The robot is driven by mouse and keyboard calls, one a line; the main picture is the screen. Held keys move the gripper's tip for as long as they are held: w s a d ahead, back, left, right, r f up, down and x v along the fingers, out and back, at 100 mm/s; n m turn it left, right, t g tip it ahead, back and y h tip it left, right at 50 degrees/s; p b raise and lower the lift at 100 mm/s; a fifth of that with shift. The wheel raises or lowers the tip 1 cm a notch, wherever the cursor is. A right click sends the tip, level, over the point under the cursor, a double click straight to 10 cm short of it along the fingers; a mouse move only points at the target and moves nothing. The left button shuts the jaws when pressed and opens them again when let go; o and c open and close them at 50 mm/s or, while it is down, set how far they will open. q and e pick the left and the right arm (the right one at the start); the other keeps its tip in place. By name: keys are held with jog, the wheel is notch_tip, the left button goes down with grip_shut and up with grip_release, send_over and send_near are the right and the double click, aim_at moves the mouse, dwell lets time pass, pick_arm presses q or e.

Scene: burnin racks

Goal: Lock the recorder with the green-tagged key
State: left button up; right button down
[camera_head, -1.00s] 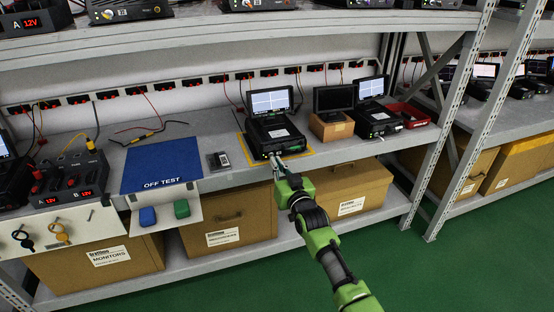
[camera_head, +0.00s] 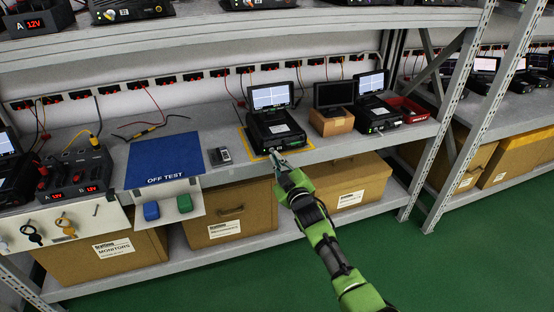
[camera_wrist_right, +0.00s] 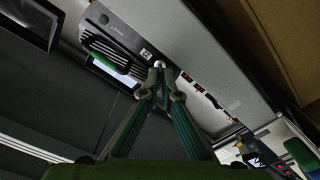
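The recorder (camera_head: 275,130), a black box with a lit screen on top, stands inside a yellow outline on the shelf. My right gripper (camera_head: 275,156) is at its lower front edge in the head view. In the right wrist view, the fingers of my right gripper (camera_wrist_right: 160,72) come together at the tips, beside the recorder's dark front (camera_wrist_right: 110,50). A small bright spot shows at the tips; whether it is a key or a lock I cannot tell. No green-tagged key can be made out. My left gripper is not in view.
A blue OFF TEST mat (camera_head: 162,158) lies left of the recorder, with a small grey device (camera_head: 220,156) between. A cardboard box with a screen (camera_head: 331,122) stands close on the right. Keys hang at far left (camera_head: 65,226).

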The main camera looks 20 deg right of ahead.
jog(key=shift+f, duration=0.1)
dwell(0.4)
jog(key=c, duration=2.3)
grip_release()
jog(key=s, duration=1.2)
jog(key=shift+d, duration=0.35)
